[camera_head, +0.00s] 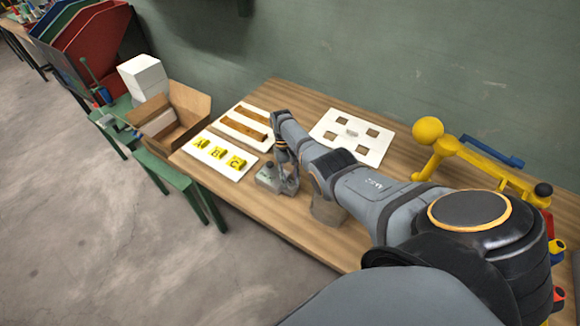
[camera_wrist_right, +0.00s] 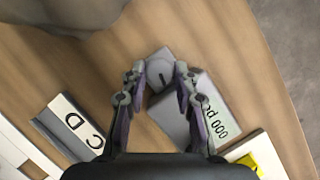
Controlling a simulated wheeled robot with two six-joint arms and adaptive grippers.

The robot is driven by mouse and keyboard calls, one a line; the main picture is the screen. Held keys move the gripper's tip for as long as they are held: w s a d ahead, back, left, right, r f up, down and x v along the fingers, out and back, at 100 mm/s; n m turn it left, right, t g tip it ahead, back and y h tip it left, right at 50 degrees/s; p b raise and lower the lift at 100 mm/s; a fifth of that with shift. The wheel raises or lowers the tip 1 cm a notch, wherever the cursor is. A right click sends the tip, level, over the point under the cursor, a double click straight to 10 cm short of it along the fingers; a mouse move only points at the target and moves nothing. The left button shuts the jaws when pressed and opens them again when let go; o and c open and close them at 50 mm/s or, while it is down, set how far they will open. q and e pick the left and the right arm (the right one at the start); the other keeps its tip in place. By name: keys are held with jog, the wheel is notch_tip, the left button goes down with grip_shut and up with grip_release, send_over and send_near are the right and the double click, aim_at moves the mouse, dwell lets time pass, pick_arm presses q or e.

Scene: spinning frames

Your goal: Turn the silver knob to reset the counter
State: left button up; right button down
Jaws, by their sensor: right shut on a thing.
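The counter is a small grey box (camera_head: 266,181) on the wooden table, partly hidden by my right gripper in the head view. In the right wrist view the box (camera_wrist_right: 172,119) shows a label whose digits look like 000. The silver knob (camera_wrist_right: 160,76) is a round piece with a dark mark on its face, at the box's end. My right gripper (camera_head: 287,184) reaches down over it. Its two fingers (camera_wrist_right: 158,72) stand on either side of the knob and are shut on it. My left gripper is in neither view.
A white board with yellow A, B, C blocks (camera_head: 219,154) lies left of the counter; a board with brown strips (camera_head: 243,125) lies behind. A white board with square holes (camera_head: 352,135) is at the back. A yellow ball-ended stand (camera_head: 441,155) is at right.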

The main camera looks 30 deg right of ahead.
dwell(0.5)
jog(key=c, duration=1)
grip_release()
jog(key=shift+w+r, duration=0.1)
jog(key=shift+r, duration=0.1)
jog(key=v, duration=0.7)
jog(key=shift+d+r, duration=0.1)
jog(key=shift+r, duration=0.2)
jog(key=shift+f, duration=0.1)
